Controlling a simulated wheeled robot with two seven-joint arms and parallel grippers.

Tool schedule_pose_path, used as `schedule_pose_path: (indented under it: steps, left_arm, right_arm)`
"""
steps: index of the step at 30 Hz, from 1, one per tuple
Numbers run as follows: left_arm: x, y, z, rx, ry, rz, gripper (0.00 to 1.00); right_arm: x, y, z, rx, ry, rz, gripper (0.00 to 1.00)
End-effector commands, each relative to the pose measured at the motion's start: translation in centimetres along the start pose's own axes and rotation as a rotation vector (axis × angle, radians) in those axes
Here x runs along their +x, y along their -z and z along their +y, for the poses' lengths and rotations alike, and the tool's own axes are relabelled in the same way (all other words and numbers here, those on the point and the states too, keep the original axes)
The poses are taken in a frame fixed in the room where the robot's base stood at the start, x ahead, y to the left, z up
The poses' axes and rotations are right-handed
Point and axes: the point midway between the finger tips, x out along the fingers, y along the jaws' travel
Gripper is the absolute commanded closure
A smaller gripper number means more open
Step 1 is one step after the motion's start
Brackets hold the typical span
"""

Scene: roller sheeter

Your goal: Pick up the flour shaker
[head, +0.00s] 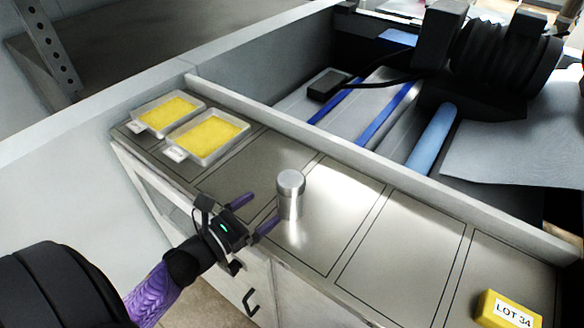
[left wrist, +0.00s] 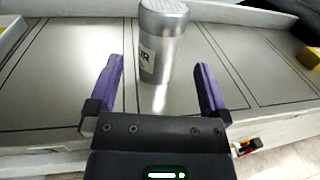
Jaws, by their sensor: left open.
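The flour shaker (head: 290,194) is a silver metal cylinder with a perforated top, standing upright on the steel counter. In the left wrist view the shaker (left wrist: 162,45) shows part of a label with dark letters on its side. My left gripper (head: 254,214) is open at the counter's front edge, with its purple fingers pointing toward the shaker. In the left wrist view the left gripper (left wrist: 160,82) has the shaker ahead of and partly between its fingertips, with gaps on both sides. My right gripper is not in view.
Two trays of yellow filling, a rear one (head: 168,112) and a nearer one (head: 208,135), sit at the counter's left end. A yellow block marked LOT 34 (head: 507,311) is at the right end. A raised metal ledge (head: 370,163) runs behind the counter. Marked panels around the shaker are clear.

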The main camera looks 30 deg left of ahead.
Motion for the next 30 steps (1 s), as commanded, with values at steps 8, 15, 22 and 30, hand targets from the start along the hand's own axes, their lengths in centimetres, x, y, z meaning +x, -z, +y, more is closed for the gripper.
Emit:
schedule_pose_path:
  steps: [8,15,22,30]
  left_arm:
    - [5.0,-0.4,0.2,-0.001,0.001,-0.003,0.00]
    - [9.0,-0.5,0.4,-0.003,-0.001,-0.001,0.00]
    - [9.1,-0.4,0.3,-0.003,-0.001,0.001,0.02]
    - [9.1,-0.4,0.3,-0.004,-0.001,0.001,0.59]
  right_arm:
    - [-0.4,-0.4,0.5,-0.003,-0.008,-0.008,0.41]
    - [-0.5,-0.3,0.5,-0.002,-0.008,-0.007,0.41]
    - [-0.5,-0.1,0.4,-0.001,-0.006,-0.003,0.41]
    - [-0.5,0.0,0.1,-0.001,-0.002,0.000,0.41]
